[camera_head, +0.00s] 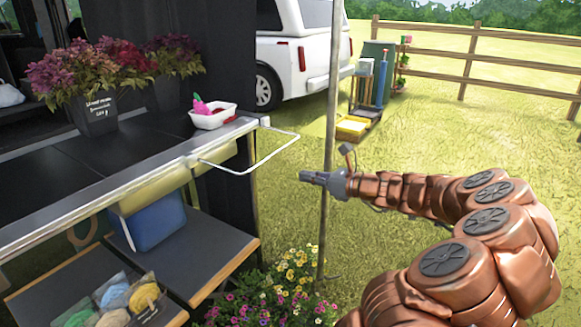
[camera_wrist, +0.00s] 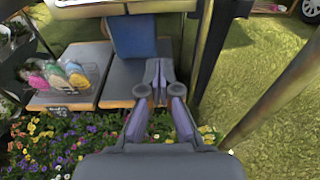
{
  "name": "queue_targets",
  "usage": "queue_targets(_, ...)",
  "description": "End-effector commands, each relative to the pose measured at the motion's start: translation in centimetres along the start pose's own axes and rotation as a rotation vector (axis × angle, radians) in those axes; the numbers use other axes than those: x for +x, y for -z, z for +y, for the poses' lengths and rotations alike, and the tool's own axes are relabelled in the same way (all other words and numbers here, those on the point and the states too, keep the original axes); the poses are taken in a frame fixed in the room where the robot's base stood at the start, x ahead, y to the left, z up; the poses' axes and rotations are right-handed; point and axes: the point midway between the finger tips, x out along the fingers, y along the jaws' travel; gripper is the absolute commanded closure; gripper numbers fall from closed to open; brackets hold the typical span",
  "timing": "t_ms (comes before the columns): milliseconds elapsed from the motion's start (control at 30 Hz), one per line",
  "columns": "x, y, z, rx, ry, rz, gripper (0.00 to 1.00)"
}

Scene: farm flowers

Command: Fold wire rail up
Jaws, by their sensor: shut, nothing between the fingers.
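The wire rail (camera_head: 262,163) is a thin white wire loop at the right end of the counter (camera_head: 120,185). It sticks out from the counter edge to the right, roughly level. My gripper (camera_head: 304,176) is to the right of the rail, close to its outer end in the picture but apart from it. In the wrist view my gripper (camera_wrist: 160,65) has its fingertips together with nothing between them. I cannot make out the wire rail clearly in the wrist view.
A thin pole (camera_head: 329,130) stands near my gripper. A blue crate (camera_head: 152,225) sits on a lower shelf (camera_head: 215,258), with flowers (camera_head: 280,290) below. A white tray (camera_head: 213,115) and potted flowers (camera_head: 98,75) stand on the counter. Grass to the right is open.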

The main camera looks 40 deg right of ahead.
Motion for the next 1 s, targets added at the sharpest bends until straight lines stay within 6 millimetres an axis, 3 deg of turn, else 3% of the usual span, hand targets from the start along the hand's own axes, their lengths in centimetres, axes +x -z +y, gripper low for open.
queue_targets(800,10.0,0.2,0.2,-0.003,-0.004,0.002,1.0)
queue_targets(1000,9.0,-2.1,0.1,-0.004,-0.002,0.001,1.0)
